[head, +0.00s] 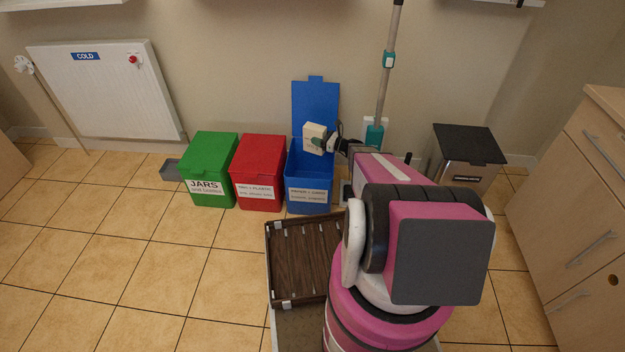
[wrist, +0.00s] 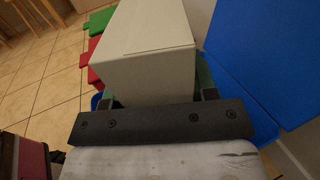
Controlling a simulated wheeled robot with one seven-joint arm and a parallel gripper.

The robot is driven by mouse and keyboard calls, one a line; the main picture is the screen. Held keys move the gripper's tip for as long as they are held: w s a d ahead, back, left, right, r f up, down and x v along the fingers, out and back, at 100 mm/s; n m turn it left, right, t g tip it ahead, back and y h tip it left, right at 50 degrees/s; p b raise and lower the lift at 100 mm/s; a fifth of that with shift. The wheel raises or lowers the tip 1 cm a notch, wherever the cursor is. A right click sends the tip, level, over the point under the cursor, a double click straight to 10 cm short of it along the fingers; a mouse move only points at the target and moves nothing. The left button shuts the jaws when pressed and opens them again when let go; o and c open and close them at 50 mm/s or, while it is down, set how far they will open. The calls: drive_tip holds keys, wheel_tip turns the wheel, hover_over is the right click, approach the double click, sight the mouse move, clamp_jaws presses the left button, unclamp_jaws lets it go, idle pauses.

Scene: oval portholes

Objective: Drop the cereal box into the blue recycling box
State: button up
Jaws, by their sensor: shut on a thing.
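The cereal box (head: 315,138) is a cream-white carton in the head view. It also fills the upper middle of the wrist view (wrist: 150,50). My gripper (head: 327,142) is shut on it and holds it above the blue recycling box (head: 309,196). The blue box stands against the wall with its lid (head: 315,100) raised at the back. The lid shows large at the right of the wrist view (wrist: 265,60). The cereal box hides part of the blue box's opening and lid. The carton's far end is out of sight in the wrist view.
A red bin (head: 259,172) and a green bin (head: 209,170) stand shut left of the blue box. A mop (head: 383,85) leans at the wall to the right, near a dark-lidded metal bin (head: 461,156).

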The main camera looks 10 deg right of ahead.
drive_tip(key=shift+f, duration=2.55)
drive_tip(key=o, duration=1)
drive_tip(key=v, duration=1)
drive_tip(key=shift+s+d, duration=0.2)
drive_tip(key=shift+d, duration=0.15)
